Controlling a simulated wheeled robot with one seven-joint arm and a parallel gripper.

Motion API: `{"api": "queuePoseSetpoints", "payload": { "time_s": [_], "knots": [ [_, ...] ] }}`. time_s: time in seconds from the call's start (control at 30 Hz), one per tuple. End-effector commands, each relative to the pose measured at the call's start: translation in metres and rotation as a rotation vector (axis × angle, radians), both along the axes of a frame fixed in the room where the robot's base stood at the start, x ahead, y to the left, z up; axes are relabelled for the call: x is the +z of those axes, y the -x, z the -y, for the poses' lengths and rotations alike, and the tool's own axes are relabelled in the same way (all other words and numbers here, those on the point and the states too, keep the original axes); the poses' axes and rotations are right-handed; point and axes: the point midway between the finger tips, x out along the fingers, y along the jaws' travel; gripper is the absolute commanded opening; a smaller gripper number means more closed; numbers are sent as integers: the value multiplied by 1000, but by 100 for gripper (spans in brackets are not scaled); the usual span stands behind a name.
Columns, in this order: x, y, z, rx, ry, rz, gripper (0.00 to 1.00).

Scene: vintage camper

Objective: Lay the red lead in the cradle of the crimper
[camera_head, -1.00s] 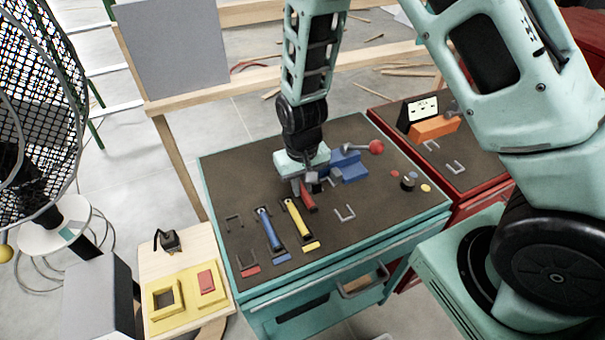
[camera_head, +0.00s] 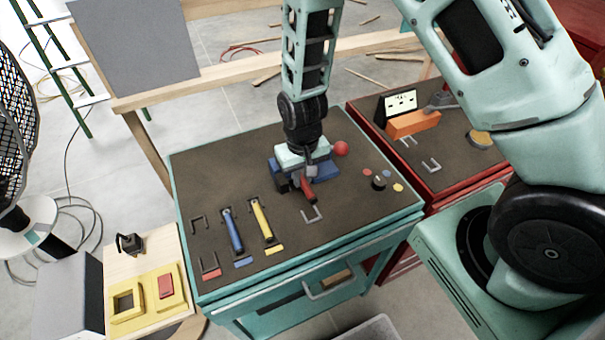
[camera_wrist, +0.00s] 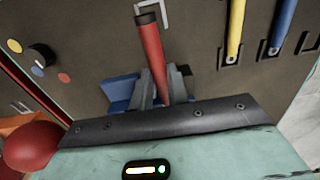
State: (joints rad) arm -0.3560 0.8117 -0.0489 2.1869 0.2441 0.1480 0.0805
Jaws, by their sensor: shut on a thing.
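My gripper (camera_head: 305,180) is shut on the red lead (camera_head: 309,192), a short red rod with a dark end. In the wrist view the red lead (camera_wrist: 151,58) sticks out from between my fingers (camera_wrist: 160,92). The blue crimper (camera_head: 325,170) stands on the brown bench mat, with a red ball-ended lever (camera_head: 341,149) at its right. My gripper is above and in front of the crimper and hides most of it, including its cradle. The crimper (camera_wrist: 120,90) shows partly behind my fingers in the wrist view. I cannot tell whether the lead touches it.
A blue lead (camera_head: 233,230) and a yellow lead (camera_head: 262,220) lie in holders on the left of the mat. Coloured buttons and a black knob (camera_head: 379,183) are at the right. A red cart (camera_head: 440,180) with an orange block (camera_head: 413,123) stands beyond.

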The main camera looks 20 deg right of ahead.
Motion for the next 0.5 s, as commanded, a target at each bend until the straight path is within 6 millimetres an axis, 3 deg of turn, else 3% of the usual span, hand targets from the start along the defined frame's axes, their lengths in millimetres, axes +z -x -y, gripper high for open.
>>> {"api": "queuePoseSetpoints", "payload": {
  "time_s": [0.5],
  "knots": [
    [-45, 0, 0, 0, 0, 0, 0]
  ]
}}
